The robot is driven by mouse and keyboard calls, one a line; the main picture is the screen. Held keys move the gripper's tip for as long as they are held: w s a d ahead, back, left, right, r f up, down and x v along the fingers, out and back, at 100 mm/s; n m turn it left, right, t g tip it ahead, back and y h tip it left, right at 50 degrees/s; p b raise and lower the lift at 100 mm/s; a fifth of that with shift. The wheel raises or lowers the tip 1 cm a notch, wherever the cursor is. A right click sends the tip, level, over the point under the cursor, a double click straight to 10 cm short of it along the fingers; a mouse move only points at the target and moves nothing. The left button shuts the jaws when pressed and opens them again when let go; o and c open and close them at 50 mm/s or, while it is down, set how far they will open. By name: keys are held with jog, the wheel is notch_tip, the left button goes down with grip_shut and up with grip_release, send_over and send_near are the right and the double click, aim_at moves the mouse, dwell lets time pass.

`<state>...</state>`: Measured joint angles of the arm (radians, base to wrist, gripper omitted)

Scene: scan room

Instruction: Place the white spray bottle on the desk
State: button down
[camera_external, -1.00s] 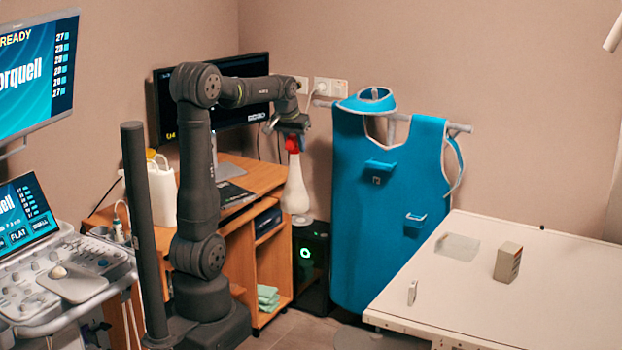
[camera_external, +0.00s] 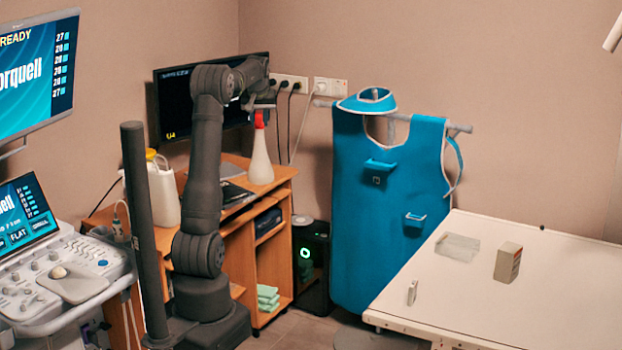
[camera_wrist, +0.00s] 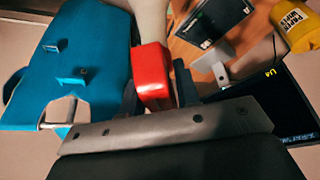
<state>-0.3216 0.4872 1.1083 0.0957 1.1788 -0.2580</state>
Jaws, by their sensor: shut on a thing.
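The white spray bottle (camera_external: 261,160) with a red head hangs upright below my gripper (camera_external: 262,108) in the external view. My gripper is shut on its red head, which shows between the fingers in the wrist view (camera_wrist: 152,75). The bottle's base overlaps the right part of the wooden desk's top (camera_external: 282,172). I cannot tell whether the base touches the desk or is slightly above it.
A monitor (camera_external: 168,110) stands at the back of the desk, close to my arm. A white jug (camera_external: 163,195) with a yellow cap stands on the desk's left part. A blue apron (camera_external: 385,230) hangs to the right. A white table (camera_external: 470,310) is at the far right.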

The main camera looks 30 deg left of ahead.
jog(key=s+a+f+n+g+y, duration=0.1)
jog(key=a+n, duration=0.3)
jog(key=a, duration=1)
jog(key=s+a+f+n+g+y, duration=0.1)
jog(key=a+f+n, duration=0.15)
jog(key=a, duration=1.25)
jog(key=s+a+f, duration=0.3)
jog(key=a+f, duration=0.7)
jog(key=f, duration=0.4)
jog(key=shift+a+f+n, duration=0.3)
jog(key=shift+f+n, duration=0.05)
jog(key=shift+f, duration=0.15)
jog(key=c, duration=1.1)
grip_release()
jog(key=shift+s+f, duration=0.1)
jog(key=shift+f, duration=0.1)
jog(key=shift+r, duration=0.15)
